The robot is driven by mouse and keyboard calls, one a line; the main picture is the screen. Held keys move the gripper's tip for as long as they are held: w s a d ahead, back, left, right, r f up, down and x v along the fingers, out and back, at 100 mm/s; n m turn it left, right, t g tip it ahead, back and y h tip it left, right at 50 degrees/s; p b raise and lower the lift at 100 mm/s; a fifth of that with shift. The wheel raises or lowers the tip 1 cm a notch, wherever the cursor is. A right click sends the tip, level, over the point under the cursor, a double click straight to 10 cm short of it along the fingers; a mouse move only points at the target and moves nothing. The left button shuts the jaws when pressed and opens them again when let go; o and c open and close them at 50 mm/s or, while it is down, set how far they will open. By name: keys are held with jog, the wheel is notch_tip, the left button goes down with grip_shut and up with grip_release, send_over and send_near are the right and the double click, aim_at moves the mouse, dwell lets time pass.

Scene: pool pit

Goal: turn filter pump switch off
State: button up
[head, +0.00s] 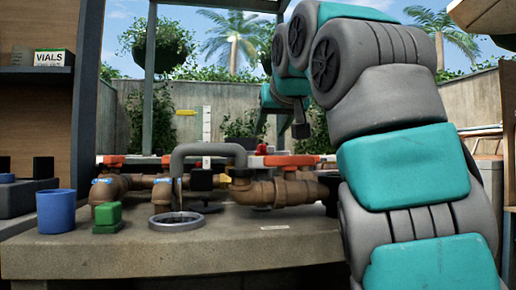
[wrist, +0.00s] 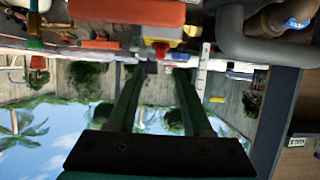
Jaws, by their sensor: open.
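I cannot make out with certainty which part is the filter pump switch. In the wrist view, which is upside down, a red-orange block (wrist: 156,12) with a yellow and red knob (wrist: 163,32) sits at the top centre, just beyond my fingertips. My gripper (wrist: 157,70) is open, its two dark green fingers apart with nothing between them. In the head view my gripper (head: 282,126) hangs above the pipework, over a red-orange part (head: 290,160) that may be the same block. My arm hides the right end of the pipes.
Brown pipes (head: 275,191) and a grey bent pipe (head: 208,149) stand on the stone bench (head: 190,249). A blue cup (head: 56,211), a green block (head: 107,218) and a grey ring (head: 177,222) are at the front left. A shelf (head: 37,82) stands at the far left.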

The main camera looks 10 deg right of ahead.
aim_at(262, 150)
jog(key=x, duration=0.8)
jog(key=shift+r, duration=0.1)
grip_shut()
dwell(0.5)
